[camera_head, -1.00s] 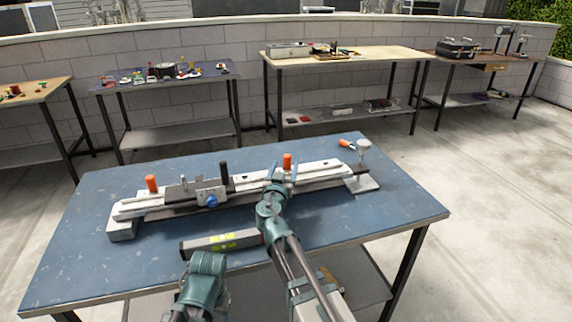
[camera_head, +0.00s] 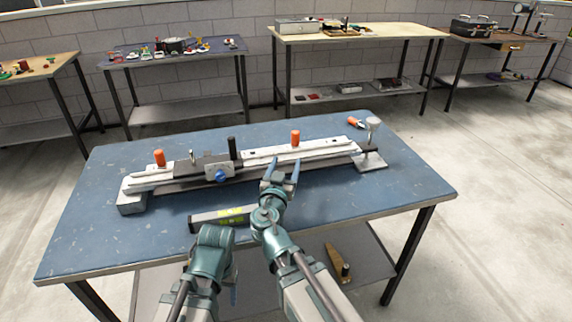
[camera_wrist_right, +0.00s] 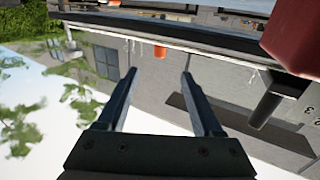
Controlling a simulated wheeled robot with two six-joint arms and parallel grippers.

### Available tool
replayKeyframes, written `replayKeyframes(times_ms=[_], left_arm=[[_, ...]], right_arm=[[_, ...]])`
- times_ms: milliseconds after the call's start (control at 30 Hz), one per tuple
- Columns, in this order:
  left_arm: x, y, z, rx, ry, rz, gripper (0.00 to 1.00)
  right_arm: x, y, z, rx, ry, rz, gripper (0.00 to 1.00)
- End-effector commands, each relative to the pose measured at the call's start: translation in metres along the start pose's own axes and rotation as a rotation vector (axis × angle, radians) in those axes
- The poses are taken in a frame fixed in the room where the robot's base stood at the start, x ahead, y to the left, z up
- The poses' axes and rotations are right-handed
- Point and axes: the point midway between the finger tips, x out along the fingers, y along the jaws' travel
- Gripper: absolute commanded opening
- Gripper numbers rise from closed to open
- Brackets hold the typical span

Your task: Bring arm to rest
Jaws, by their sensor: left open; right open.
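My right gripper (camera_head: 283,172) is open and empty, its two fingers pointing at the front edge of the long rail fixture (camera_head: 262,160) on the blue table (camera_head: 350,195). In the right wrist view its fingers (camera_wrist_right: 158,85) stand wide apart with nothing between them. My left gripper (camera_head: 234,292) is low at the table's front edge, left of the right arm. It is open, mostly hidden behind its own wrist, and I see nothing held in it.
The fixture carries a black post (camera_head: 232,148), a blue knob (camera_head: 220,177) and orange handles (camera_head: 159,157). An orange-handled tool (camera_head: 356,123) lies at the back right. The table's right side is clear.

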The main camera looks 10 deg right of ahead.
Motion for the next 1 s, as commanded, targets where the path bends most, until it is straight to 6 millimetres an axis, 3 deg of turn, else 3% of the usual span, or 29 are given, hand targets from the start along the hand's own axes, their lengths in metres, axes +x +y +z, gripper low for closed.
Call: replayKeyframes(times_ms=[267, 367, 533, 733, 900, 1000], left_arm=[[-0.004, 0.000, 0.000, 0.000, 0.000, 0.000, 0.65], [-0.020, -0.002, 0.001, 0.000, 0.000, 0.000, 0.65], [-0.077, -0.007, 0.004, 0.000, 0.000, 0.000, 0.65], [-0.141, -0.013, 0.008, -0.001, 0.000, 0.000, 0.65], [-0.184, -0.018, 0.011, -0.001, 0.000, 0.000, 0.65], [-0.200, -0.019, 0.012, -0.001, 0.000, 0.000, 0.65]], right_arm=[[0.000, 0.001, -0.002, -0.003, -0.008, 0.007, 0.68], [-0.003, 0.009, -0.008, -0.024, -0.057, 0.047, 0.68], [-0.024, 0.033, -0.009, -0.141, -0.330, 0.162, 0.68], [-0.092, 0.038, 0.013, -0.367, -0.836, 0.111, 0.68], [-0.167, 0.022, 0.017, -0.544, -1.216, -0.129, 0.68], [-0.204, 0.012, 0.012, -0.617, -1.362, -0.289, 0.68]])
